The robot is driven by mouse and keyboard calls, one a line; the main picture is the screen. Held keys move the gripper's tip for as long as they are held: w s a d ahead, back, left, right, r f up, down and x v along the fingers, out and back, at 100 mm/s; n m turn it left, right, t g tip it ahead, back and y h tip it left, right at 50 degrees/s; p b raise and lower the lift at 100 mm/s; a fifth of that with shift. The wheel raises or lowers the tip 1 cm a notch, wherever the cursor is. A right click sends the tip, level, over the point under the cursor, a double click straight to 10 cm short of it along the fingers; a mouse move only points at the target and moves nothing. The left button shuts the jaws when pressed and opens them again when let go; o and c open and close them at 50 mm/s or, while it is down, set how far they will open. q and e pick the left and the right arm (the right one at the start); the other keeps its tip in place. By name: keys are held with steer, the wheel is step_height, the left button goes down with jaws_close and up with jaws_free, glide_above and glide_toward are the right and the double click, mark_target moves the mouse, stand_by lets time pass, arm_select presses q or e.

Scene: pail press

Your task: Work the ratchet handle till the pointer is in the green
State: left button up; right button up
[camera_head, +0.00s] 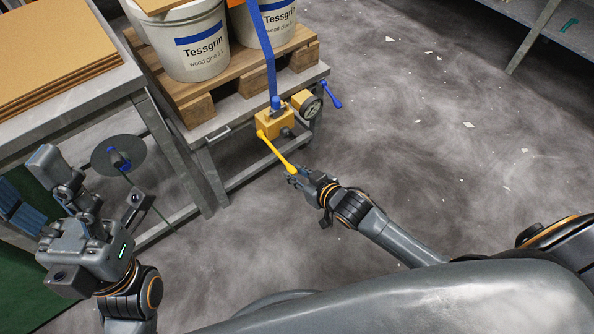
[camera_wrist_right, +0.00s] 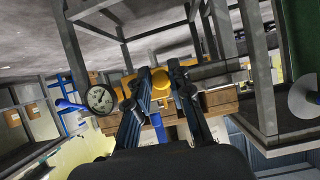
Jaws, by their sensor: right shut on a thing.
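The yellow ratchet handle (camera_head: 276,152) slopes down and right from the yellow pump body (camera_head: 274,123). My right gripper (camera_head: 293,177) is shut on the handle's free end. In the right wrist view, the handle's rounded yellow end (camera_wrist_right: 160,78) shows between the fingers of my right gripper (camera_wrist_right: 164,88). A round white gauge (camera_head: 311,106) sits on the right of the pump body; it also shows in the right wrist view (camera_wrist_right: 100,98). Its pointer and green zone are too small to read. My left gripper (camera_head: 96,190) is open and empty at the lower left.
White pails (camera_head: 193,50) stand on a wooden pallet (camera_head: 195,107) behind the pump. A grey table (camera_head: 95,110) stands at left.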

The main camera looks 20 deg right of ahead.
step_height(320, 180, down, 2)
steer(key=shift+f+b, duration=0.1)
steer(key=shift+b, duration=0.2)
steer(key=shift+f, duration=0.1)
jaws_close()
